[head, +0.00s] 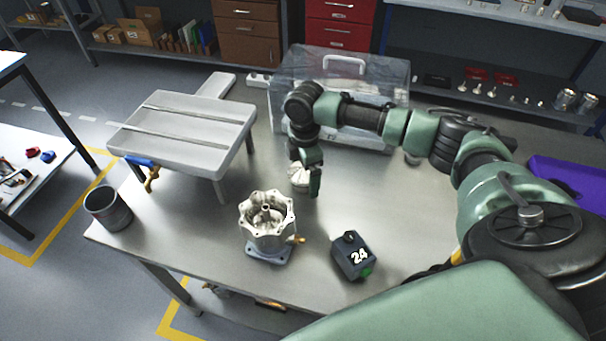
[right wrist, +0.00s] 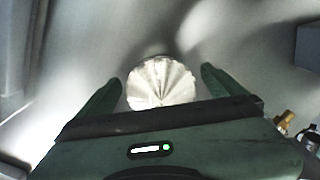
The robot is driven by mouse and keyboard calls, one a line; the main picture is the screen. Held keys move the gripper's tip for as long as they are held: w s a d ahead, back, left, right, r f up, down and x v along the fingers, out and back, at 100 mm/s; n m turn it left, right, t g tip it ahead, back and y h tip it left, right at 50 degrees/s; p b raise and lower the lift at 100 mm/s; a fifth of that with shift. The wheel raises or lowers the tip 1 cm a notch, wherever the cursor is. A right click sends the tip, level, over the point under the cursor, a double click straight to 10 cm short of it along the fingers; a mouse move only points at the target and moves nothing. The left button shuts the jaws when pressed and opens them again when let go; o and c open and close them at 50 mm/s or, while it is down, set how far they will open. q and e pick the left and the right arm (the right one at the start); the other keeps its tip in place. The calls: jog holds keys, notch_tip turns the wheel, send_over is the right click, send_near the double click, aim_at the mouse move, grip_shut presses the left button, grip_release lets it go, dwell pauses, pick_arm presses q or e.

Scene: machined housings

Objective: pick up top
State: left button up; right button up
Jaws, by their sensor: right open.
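The top (head: 299,181) is a pale metal, ribbed round part on the grey table, behind the open housing. In the right wrist view the top (right wrist: 160,84) shows as a round disc with radial ridges, between my fingers. My right gripper (head: 306,182) is open and points down around the top, and its fingers (right wrist: 163,85) stand apart on both sides of the disc. In the head view a finger hides part of the top. The metal housing (head: 266,222) stands upright on a blue-grey base, its scalloped rim open upward. My left gripper is not in view.
A dark box marked 24 (head: 352,256) stands right of the housing. A grey cup (head: 109,210) is at the left table edge. A raised white platform (head: 184,130) and a clear case (head: 345,75) stand behind. Bare table (head: 200,240) lies left of the housing.

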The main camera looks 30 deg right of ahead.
jog(key=c, duration=1.7)
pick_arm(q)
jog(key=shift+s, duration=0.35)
pick_arm(e)
jog(key=shift+r, duration=0.1)
